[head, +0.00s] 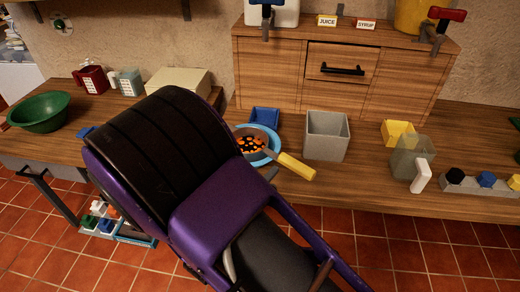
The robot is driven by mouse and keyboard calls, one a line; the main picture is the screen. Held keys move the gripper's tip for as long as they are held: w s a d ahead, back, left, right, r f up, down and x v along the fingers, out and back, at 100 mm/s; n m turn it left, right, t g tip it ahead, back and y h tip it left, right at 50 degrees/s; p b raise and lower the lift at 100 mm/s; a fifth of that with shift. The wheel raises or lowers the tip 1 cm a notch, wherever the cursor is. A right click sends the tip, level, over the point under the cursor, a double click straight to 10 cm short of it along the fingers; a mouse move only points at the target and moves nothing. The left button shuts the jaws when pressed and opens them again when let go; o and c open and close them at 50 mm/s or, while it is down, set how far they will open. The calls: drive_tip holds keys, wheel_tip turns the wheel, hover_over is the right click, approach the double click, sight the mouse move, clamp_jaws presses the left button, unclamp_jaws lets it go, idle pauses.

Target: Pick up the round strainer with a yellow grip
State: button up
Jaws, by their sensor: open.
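The round strainer with a yellow grip (297,167) lies over a light blue bowl (274,136) on the wooden counter, near the middle of the head view. Orange pieces with dark gaps between them show inside its round part. Its yellow grip points down and to the right, toward the counter's front edge. My purple and black arm covers the left side of the strainer and bowl. My gripper does not show in this view.
A dark blue box (264,117) stands behind the bowl and a grey square container (327,136) to its right. Farther right are a yellow box (398,132) and a translucent jug (408,160). A green bowl (40,112) stands far left. A wooden cabinet (270,72) rises behind.

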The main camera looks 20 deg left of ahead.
drive_tip(key=w, duration=0.3)
drive_tip(key=w+d, duration=0.1)
drive_tip(key=w, duration=0.2)
drive_tip(key=shift+w+d, duration=0.1)
drive_tip(key=shift+d, duration=0.1)
drive_tip(key=shift+w+d+r, duration=0.1)
drive_tip(key=shift+w+d, duration=0.05)
drive_tip(key=shift+w, duration=0.8)
drive_tip(key=shift+w+d+r, duration=0.1)
drive_tip(key=shift+w+d, duration=0.05)
drive_tip(key=shift+w, duration=0.85)
drive_tip(key=shift+w+d, duration=0.15)
drive_tip(key=shift+w, duration=0.8)
clamp_jaws()
